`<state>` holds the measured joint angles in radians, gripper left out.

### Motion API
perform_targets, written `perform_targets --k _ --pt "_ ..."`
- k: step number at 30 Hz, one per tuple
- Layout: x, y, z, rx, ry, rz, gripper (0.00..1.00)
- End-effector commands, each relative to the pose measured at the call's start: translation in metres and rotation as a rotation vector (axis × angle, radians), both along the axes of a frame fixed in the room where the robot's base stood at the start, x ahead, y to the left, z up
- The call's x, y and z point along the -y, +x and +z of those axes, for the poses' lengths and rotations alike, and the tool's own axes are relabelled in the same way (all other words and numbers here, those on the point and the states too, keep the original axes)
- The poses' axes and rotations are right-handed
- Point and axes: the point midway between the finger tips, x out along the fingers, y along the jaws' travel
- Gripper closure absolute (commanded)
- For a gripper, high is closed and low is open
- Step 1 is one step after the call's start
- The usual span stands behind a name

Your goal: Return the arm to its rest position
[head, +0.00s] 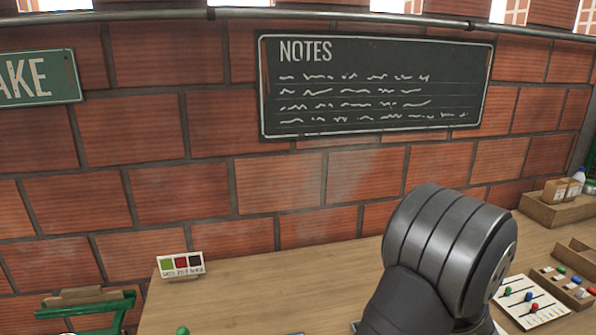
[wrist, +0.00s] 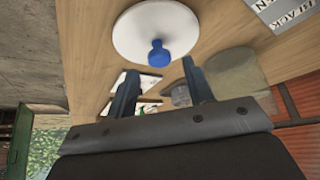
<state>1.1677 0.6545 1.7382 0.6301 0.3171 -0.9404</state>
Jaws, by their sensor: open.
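My gripper (wrist: 158,88) shows in the wrist view with its two dark fingers apart and nothing between them. Beyond the fingertips is a white round plate (wrist: 132,35) on the wooden table, with a blue peg-like piece (wrist: 158,55) at its edge. The gripper looks apart from both, though the distance is hard to judge. In the head view a grey link of my arm rises over the table at the lower right; the gripper itself is out of that view.
The wooden table (head: 235,293) runs along a brick wall (head: 190,130) with a chalkboard (head: 375,85). A small colour-swatch sign (head: 181,264) stands at its left. A white card with coloured pegs (head: 530,301), a peg tray (head: 566,287) and a wooden box (head: 556,210) are at the right.

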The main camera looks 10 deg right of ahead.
Motion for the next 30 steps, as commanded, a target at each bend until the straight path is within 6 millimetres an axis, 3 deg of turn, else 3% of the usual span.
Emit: perform_targets --k 5,11,30 --pt "0.008 0.009 -0.026 -0.002 0.003 0.000 0.52" --pt "0.009 0.009 0.019 0.002 -0.007 0.002 0.52" --pt "0.005 -0.102 0.086 0.000 -0.004 -0.004 0.52"
